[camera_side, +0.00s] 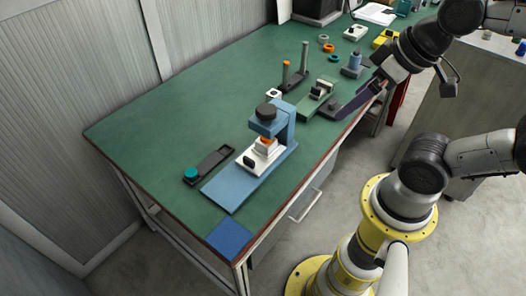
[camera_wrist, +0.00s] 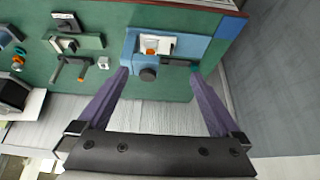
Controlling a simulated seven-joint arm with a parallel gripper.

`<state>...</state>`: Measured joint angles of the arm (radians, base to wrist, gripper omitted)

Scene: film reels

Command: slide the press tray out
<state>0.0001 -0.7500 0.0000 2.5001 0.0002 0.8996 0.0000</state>
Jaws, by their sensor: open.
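The blue press (camera_side: 284,128) stands on the green bench, with a black knob (camera_side: 266,111) on top and a long flat blue base (camera_side: 232,187). The white press tray (camera_side: 259,158) sits on the base under the press head, with a small dark piece at its front and an orange-and-white part on it. In the wrist view the press (camera_wrist: 131,43) and tray (camera_wrist: 164,45) appear beyond the fingers. My gripper (camera_wrist: 158,73) is open and empty, its purple fingers wide apart. In the side view a purple finger (camera_side: 358,99) shows over the bench's right edge, apart from the press.
A dark narrow holder (camera_side: 210,164) with a teal cap lies left of the press. A dark stand with two posts (camera_side: 294,78) and a green fixture (camera_side: 317,103) stand behind it. A blue square (camera_side: 230,236) marks the near corner. The bench's left part is clear.

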